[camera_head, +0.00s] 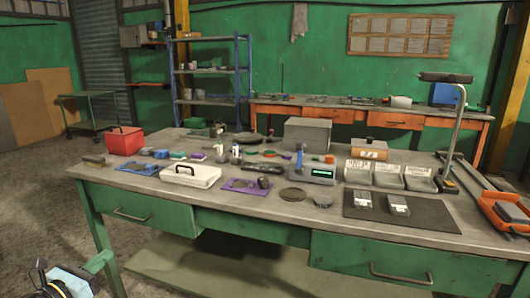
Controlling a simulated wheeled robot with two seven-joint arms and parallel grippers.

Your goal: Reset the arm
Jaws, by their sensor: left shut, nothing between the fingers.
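My left gripper (99,263) is at the bottom left corner, low in front of the workbench's left end. Its fingers are shut with nothing between them. Only the end of my left arm shows, cut off by the bottom edge. The gripper is apart from the things on the bench. My right gripper is not in view.
The green workbench (270,214) fills the middle, with a red box (124,140), a white case (190,175), a grey box (307,134) and a dark mat (400,212) on top. Open concrete floor (40,215) lies to the left. Blue shelves (210,72) stand behind.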

